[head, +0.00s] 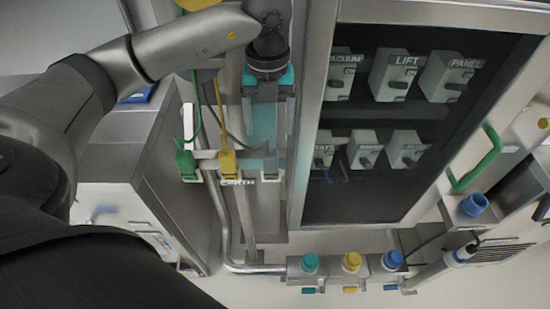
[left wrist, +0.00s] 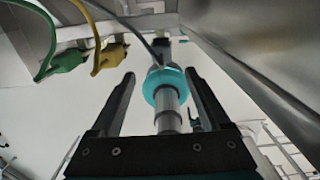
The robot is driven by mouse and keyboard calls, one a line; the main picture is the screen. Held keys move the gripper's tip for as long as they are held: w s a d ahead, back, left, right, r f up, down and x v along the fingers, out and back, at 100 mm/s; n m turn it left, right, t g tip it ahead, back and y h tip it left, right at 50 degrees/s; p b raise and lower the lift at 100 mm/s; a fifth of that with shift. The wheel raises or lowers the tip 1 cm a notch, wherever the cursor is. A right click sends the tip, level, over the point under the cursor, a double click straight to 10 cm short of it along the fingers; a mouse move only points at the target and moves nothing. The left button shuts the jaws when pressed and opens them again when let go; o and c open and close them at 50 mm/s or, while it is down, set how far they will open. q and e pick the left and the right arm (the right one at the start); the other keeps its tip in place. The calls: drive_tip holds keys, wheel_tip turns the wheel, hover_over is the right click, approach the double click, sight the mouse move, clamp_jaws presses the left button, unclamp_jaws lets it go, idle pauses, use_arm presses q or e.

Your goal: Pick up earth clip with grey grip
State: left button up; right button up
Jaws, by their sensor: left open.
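Three earth clips hang in a row on a rail: a green clip (head: 187,164), a yellow clip (head: 228,166) and a grey-grip clip (head: 270,163) at the right end. In the left wrist view the grey clip (left wrist: 160,52) is small and partly hidden beyond a teal ring. My left gripper (head: 268,138) comes down over the grey clip's end of the rail. In the left wrist view its two dark fingers (left wrist: 162,76) are spread, with nothing gripped between them. Whether they straddle the grip is unclear. My right gripper is not in view.
A dark panel (head: 335,207) with labelled boxes stands close to the right of my left gripper. Cables loop above the clips. A pipe (head: 228,235) runs below to a box with teal, yellow and blue knobs (head: 352,262). A grey cabinet (head: 120,200) stands left.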

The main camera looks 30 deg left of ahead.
sight(271, 153)
use_arm(q)
drive_tip(key=f+b, duration=0.1)
drive_tip(key=f, duration=1.1)
drive_tip(key=shift+w, duration=0.2)
clamp_jaws()
idle(0.4)
